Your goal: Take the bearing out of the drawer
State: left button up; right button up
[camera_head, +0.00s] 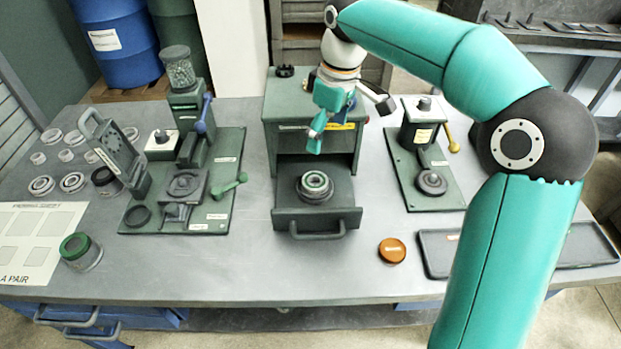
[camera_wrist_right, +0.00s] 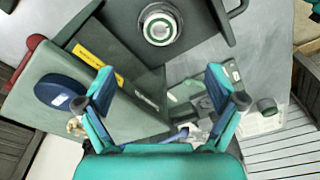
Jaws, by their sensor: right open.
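The green drawer (camera_head: 342,216) is pulled out of the front of the dark green cabinet (camera_head: 283,137). The round bearing (camera_head: 314,184) lies in the drawer with its ring face up. In the right wrist view the bearing (camera_wrist_right: 159,26) is at the top middle, in the drawer (camera_wrist_right: 205,14). My right gripper (camera_head: 322,122) hangs over the front of the cabinet, above and behind the bearing. Its two fingers (camera_wrist_right: 160,88) are spread and empty, apart from the bearing. My left gripper is in neither view.
A green device (camera_head: 225,160) with a blue lever stands left of the drawer. A smaller one (camera_head: 398,165) with a yellow lever stands right. An orange disc (camera_head: 391,250) and a dark tray (camera_head: 437,250) lie front right. The table in front of the drawer is clear.

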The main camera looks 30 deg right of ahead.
send_over(316, 178)
jog(key=s, duration=0.2)
notch_tip(316, 178, down, 10)
jog(key=shift+a+r, duration=0.15)
jog(key=shift+r, duration=0.05)
jog(key=shift+w+a+f+p, duration=0.1)
jog(key=shift+w+f, duration=0.05)
jog(key=shift+f, duration=0.7)
jog(key=shift+w+a+f+p, duration=0.1)
jog(key=shift+f, duration=0.75)
jog(key=shift+w+a+f+p, duration=0.1)
jog(key=shift+w+f, duration=0.05)
jog(key=shift+f, duration=0.7)
jog(key=c, duration=1.4)
